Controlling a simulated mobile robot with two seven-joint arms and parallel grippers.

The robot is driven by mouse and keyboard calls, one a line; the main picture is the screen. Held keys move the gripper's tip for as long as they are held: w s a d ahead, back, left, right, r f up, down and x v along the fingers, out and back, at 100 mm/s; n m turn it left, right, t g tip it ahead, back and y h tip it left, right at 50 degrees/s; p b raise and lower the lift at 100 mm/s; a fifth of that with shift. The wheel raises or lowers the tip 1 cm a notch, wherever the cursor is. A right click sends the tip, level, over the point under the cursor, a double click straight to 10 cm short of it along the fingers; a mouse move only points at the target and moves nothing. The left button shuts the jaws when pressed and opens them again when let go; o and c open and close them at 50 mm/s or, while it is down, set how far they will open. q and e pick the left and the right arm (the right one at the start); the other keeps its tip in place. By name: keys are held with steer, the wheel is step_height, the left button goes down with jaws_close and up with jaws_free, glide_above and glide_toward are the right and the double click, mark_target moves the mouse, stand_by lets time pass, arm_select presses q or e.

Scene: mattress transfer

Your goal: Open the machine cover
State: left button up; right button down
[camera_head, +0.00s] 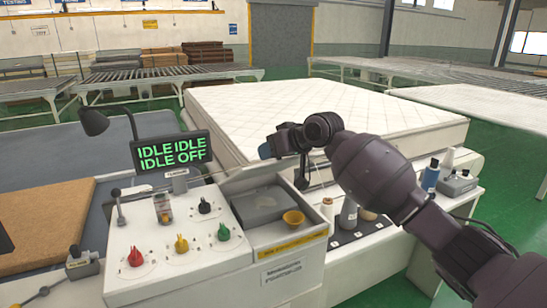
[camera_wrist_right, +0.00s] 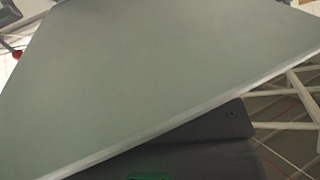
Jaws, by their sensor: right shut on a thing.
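The machine is a white console (camera_head: 290,270) in the front middle of the head view. Its top has a recess with a grey block (camera_head: 262,203) and a yellow cup (camera_head: 293,217). My right gripper (camera_head: 268,150) is above and behind this recess, with its fingertips pointing left. It is shut on the machine cover, a flat grey-green panel (camera_wrist_right: 150,80) that fills most of the right wrist view at a tilt. The fingertips and the exact grip are hidden in the wrist view. My left gripper is not in view.
A white mattress (camera_head: 330,110) lies behind the console. A display (camera_head: 171,152) reading IDLE and OFF and several coloured knobs (camera_head: 182,243) are on the left. Bottles (camera_head: 430,175) and small containers stand on the right shelf, near my right arm.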

steer(key=shift+w+r, duration=0.1)
steer(key=shift+r, duration=0.05)
steer(key=c, duration=0.8)
jaws_free()
steer(key=b+v, duration=0.2)
steer(key=v, duration=0.8)
steer(key=shift+s+d+r, duration=0.2)
steer(key=shift+d, duration=0.05)
